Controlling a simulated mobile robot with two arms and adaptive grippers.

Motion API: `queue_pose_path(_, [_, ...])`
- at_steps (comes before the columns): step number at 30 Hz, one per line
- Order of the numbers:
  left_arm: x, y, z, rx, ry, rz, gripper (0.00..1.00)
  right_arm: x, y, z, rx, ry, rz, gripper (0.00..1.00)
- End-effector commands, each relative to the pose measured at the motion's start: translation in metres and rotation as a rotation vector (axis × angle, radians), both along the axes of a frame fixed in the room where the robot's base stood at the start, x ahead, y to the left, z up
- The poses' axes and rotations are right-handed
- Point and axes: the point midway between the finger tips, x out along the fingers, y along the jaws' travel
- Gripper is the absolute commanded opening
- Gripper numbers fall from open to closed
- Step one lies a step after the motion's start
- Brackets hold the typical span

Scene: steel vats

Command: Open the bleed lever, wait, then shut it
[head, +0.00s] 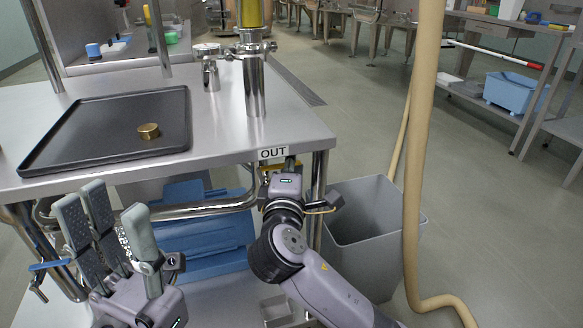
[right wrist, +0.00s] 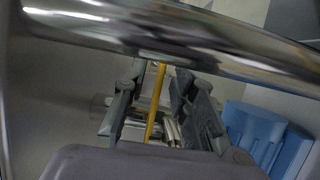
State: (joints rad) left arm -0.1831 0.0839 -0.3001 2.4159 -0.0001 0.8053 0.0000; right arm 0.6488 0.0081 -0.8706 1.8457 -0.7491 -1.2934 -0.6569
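The bleed lever shows as a thin yellow bar (right wrist: 156,100) in the right wrist view, running between the fingers of my right gripper (right wrist: 158,108). Those fingers stand apart on either side of the bar, with gaps visible; I see no grip on it. In the head view a bit of yellow (head: 267,171) shows under the table edge below the OUT label (head: 272,154). My right gripper's fingers are hidden there behind its own body. My left gripper (head: 108,222) is at the lower left, fingers up, open and empty.
A steel table (head: 230,140) bears a black tray (head: 95,155) with a brass piece (head: 148,131). A steel pipe (head: 205,208) runs below it; a blue-handled valve (head: 45,266) is at left. A grey bin (head: 370,236) and a tan hose (head: 419,150) stand right.

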Motion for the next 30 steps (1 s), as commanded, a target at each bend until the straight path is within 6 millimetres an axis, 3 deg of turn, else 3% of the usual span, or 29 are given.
queue_pose_path(8, [-0.0001, -0.0001, 0.0008, 0.0, -0.002, 0.0, 0.4, 0.0012, 0.0001, 0.0006, 0.001, 0.0, 0.001, 0.24])
queue_pose_path(19, [-0.0004, -0.0001, 0.0008, -0.001, -0.003, 0.0, 0.4, 0.0009, 0.0, 0.0004, 0.0, 0.0, 0.0, 0.0])
queue_pose_path(30, [-0.0002, 0.0, 0.0007, -0.001, -0.003, 0.0, 0.4, 0.0009, 0.0001, 0.0, 0.0, 0.001, 0.0, 0.0])
